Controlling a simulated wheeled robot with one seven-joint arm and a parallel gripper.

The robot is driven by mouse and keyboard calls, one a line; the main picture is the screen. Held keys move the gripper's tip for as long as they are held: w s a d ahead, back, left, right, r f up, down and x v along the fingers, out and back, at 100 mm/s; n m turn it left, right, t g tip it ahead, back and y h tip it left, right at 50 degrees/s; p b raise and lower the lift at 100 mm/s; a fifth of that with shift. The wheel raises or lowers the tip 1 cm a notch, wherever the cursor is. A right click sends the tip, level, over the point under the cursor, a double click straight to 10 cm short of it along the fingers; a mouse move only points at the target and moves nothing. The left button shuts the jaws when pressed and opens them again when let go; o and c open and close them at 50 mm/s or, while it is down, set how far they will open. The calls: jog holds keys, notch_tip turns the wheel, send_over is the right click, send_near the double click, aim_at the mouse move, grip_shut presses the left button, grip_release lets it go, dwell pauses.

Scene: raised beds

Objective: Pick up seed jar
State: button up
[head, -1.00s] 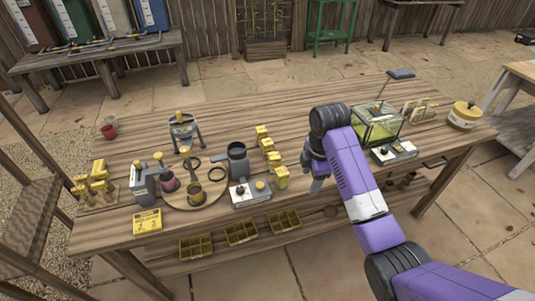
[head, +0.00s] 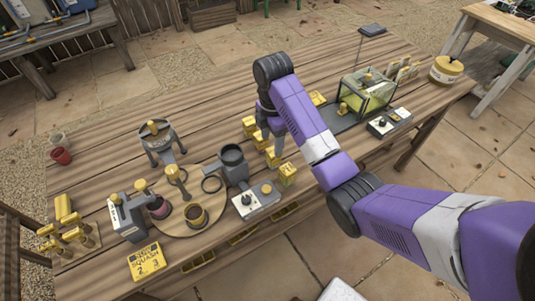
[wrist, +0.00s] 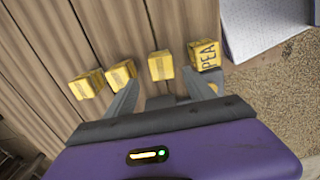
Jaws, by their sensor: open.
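A round yellow jar (head: 445,69) with a pale band and a knobbed lid stands at the far right end of the wooden table; it looks like the seed jar, though I cannot read its label. It is out of the wrist view. My gripper (head: 276,145) is well to its left, pointing down by a row of small yellow boxes (head: 287,174). In the wrist view my gripper (wrist: 163,95) is open with nothing between its fingers. The boxes lie just beyond the fingertips there, and one box (wrist: 204,55) reads "PEA".
A glass-sided box (head: 367,92) and a grey switch unit (head: 388,122) stand between my arm and the jar. The table's back middle is bare.

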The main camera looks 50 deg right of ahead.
aim_at(273, 158)
notch_tip(273, 158, down, 2)
jog(key=shift+b, duration=0.35)
jog(key=shift+s+d+f+p, duration=0.15)
jog(key=shift+f+p, duration=0.2)
jog(key=shift+f, duration=0.9)
jog(key=shift+s+d+f+p, duration=0.15)
jog(key=shift+f+p, duration=0.2)
jog(key=shift+f, duration=0.85)
jog(key=shift+a, duration=0.1)
grip_shut()
